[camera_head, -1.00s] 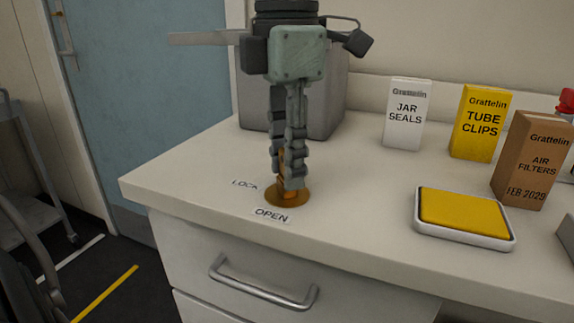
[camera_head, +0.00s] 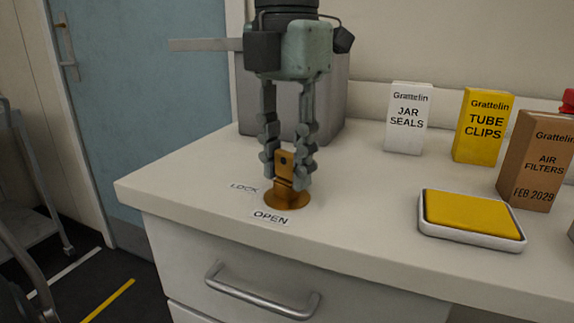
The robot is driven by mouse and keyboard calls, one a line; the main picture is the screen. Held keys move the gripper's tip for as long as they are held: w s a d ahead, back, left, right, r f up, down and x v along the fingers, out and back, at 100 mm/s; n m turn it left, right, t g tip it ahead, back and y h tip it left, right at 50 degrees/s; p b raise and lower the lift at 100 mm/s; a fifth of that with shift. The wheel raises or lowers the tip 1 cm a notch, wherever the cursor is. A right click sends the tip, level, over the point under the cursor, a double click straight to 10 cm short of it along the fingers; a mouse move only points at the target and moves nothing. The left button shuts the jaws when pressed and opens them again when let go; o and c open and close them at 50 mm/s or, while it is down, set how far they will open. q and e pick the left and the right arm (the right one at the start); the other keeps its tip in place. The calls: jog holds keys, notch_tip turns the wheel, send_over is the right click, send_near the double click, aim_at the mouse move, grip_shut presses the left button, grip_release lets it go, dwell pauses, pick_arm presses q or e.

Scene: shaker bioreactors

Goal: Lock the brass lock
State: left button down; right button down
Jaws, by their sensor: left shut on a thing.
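The brass lock has a round base (camera_head: 288,200) on the counter near its front edge, with an upright flat brass tab (camera_head: 284,168) rising from it. The tab's broad face, with a small dark hole near the top, is turned towards me. A label reading LOCK (camera_head: 244,188) lies to the left of the base and one reading OPEN (camera_head: 270,217) lies in front of it. My left gripper (camera_head: 285,172) points straight down from above, shut on the tab with one finger at each side. My right gripper is not in view.
A grey box (camera_head: 332,105) stands behind the gripper. Jar seals (camera_head: 408,125), tube clips (camera_head: 482,130) and air filters (camera_head: 537,165) boxes stand at right. A yellow-topped tray (camera_head: 470,216) lies before them. A drawer handle (camera_head: 262,290) sticks out below the counter.

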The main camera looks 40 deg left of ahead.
pick_arm(q)
jog(key=shift+s+f, duration=0.1)
jog(key=shift+f, duration=0.15)
jog(key=shift+n+b, duration=0.55)
jog(key=shift+n, duration=0.45)
jog(key=shift+r+n, duration=0.1)
jog(key=shift+n, duration=1)
jog(key=c, duration=1.1)
grip_release()
jog(key=shift+o, duration=0.2)
jog(key=shift+r, duration=0.15)
notch_tip(320, 180, up, 12)
